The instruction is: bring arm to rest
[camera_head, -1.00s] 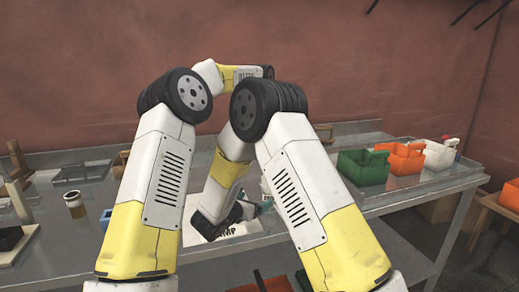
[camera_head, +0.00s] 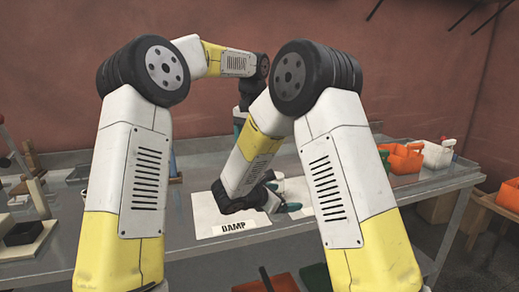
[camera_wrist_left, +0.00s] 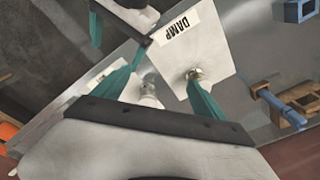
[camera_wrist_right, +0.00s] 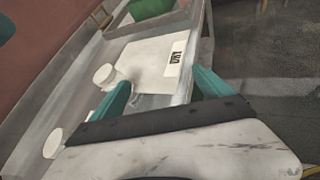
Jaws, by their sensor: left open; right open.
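My right arm crosses leftward in the head view, with its gripper (camera_head: 282,193) low over the front of the bench. Its teal fingers are apart and empty in the right wrist view (camera_wrist_right: 160,78), where a white DRY card (camera_wrist_right: 150,62) lies beyond them. My left gripper is mostly hidden behind my right arm in the head view. In the left wrist view its fingers (camera_wrist_left: 165,65) are apart, above the white DAMP card (camera_wrist_left: 205,45). A small pale object and a small metallic piece show near these fingers; I cannot tell what they are.
The DAMP card (camera_head: 205,222) also shows in the head view. An orange bin (camera_head: 402,158) and a white bin (camera_head: 438,153) stand at the right. White round objects (camera_wrist_right: 103,74) lie by the DRY card.

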